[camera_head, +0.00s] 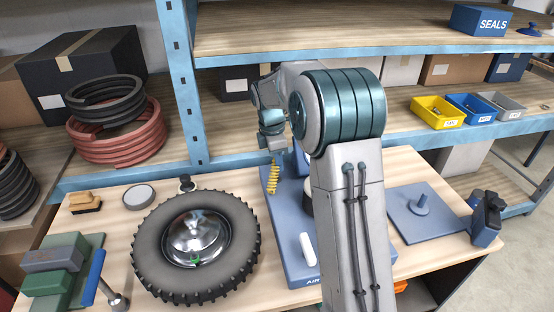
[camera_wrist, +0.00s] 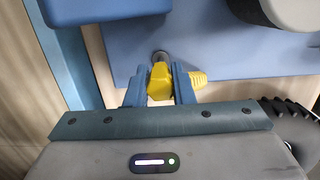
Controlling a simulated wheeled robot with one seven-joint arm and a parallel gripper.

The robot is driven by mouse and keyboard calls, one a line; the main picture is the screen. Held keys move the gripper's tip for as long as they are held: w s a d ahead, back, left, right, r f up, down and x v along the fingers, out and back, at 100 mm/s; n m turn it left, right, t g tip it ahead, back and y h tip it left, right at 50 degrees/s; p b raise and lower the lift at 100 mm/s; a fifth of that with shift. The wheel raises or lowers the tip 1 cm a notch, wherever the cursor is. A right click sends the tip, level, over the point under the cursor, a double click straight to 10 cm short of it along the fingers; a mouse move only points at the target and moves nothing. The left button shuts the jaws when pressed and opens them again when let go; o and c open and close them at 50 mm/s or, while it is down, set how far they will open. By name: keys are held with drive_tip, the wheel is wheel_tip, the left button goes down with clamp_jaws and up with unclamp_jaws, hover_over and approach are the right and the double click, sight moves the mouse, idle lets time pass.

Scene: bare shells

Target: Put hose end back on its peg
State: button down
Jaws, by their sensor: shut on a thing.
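My gripper (camera_wrist: 160,87) is shut on the yellow hose end (camera_wrist: 161,76) in the wrist view. A dark, round metal tip shows just beyond the yellow body, against a blue surface; I cannot tell whether it touches. In the head view a yellow coiled hose (camera_head: 273,180) hangs below my wrist, in front of the blue air stand (camera_head: 292,262) marked "AIR". The stand's upright part is partly hidden behind my arm. I cannot make out the peg clearly in either view.
A tyre with a metal hub (camera_head: 172,252) lies left of the stand. A white cylinder (camera_head: 307,249) stands on the stand's base. A blue plate with a post (camera_head: 421,204) is on the right. Shelves with bins (camera_head: 437,112) run behind the bench.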

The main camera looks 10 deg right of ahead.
drive_tip(key=shift+f+b, duration=0.7)
drive_tip(key=shift+f, duration=1.1)
idle(1.3)
drive_tip(key=c, duration=0.6)
unclamp_jaws()
drive_tip(key=shift+r, duration=0.2)
drive_tip(key=shift+r+p, duration=1.3)
drive_tip(key=shift+r, duration=0.05)
drive_tip(key=shift+r, duration=0.1)
drive_tip(key=shift+r+p, duration=2.75)
drive_tip(key=shift+r, duration=0.65)
